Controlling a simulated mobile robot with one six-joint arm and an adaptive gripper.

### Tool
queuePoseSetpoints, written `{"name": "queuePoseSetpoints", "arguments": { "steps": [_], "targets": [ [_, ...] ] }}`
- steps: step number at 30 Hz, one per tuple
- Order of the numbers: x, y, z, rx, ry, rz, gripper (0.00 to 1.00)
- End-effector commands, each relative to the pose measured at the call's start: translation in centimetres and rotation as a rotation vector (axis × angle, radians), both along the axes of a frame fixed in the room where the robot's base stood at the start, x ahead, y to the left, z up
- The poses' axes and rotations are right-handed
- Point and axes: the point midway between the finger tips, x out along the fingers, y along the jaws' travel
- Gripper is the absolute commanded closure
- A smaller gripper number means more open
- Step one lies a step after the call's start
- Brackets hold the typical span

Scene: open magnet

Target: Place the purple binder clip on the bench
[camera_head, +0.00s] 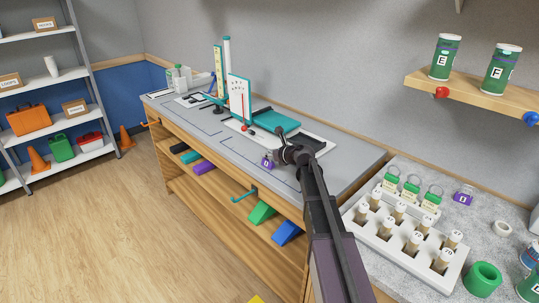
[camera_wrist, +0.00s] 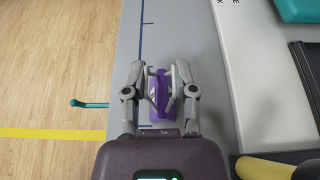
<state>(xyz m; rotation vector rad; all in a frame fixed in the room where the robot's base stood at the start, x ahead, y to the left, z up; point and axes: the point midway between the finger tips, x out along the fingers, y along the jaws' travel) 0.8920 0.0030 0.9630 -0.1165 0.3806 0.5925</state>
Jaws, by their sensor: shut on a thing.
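My gripper (camera_wrist: 158,80) is shut on a purple binder clip (camera_wrist: 158,98), with one finger on each side of it in the wrist view. They are over the grey bench top (camera_wrist: 207,45), close to its front edge. In the head view the clip (camera_head: 268,163) shows its pale label just left of my gripper (camera_head: 277,160), low over the front part of the bench (camera_head: 345,163). I cannot tell whether the clip touches the bench. A second purple labelled clip (camera_head: 463,197) sits on the speckled counter at the right.
A white board (camera_head: 318,144) with teal parts lies behind my gripper. An upright white panel (camera_head: 239,98) stands further left. A white rack (camera_head: 408,250) of labelled vials stands at the right. A teal hook (camera_head: 243,196) sticks out from the bench front. Bare bench lies around the clip.

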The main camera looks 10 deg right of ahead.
Motion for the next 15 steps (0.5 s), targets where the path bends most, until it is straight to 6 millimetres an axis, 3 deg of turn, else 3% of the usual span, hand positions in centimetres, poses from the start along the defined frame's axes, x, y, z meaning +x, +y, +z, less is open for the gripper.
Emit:
{"name": "queuePoseSetpoints", "arguments": {
  "steps": [5,6,8,9,15],
  "targets": [
    [0.0,0.01,-0.43,0.0,0.0,0.0,1.0],
    [0.0,0.01,-0.3,0.0,0.0,0.0,0.52],
    [0.0,0.02,-0.29,0.0,0.0,0.0,0.34],
    [0.0,0.02,-0.29,0.0,0.0,0.0,0.3],
    [0.0,0.01,-0.28,0.0,0.0,0.0,0.3]
  ]
}}
